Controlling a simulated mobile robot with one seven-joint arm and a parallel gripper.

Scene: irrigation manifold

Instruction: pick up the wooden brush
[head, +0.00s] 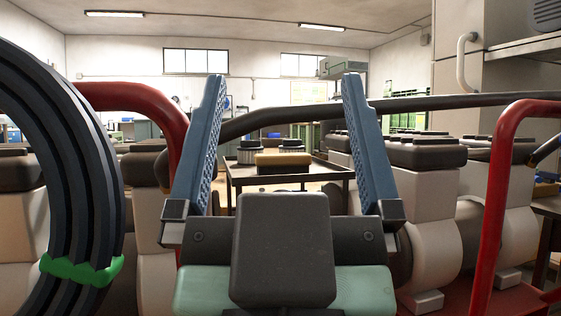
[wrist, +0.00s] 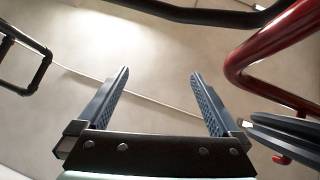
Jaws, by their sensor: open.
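My gripper (head: 284,78) is open and empty, its two blue ridged fingers raised in the head view. Between and beyond the fingers, a small yellow-brown block with a dark underside (head: 283,160) sits on a dark cart or table (head: 270,181). It may be the wooden brush, but it is too small to tell. My gripper is well apart from it. No brush shows in the wrist view.
A dark ribbed hose coil (head: 75,170) with a green tie is near left. A black pipe (head: 440,104) crosses behind the fingers. Pale pump-like bodies (head: 480,250) crowd the right.

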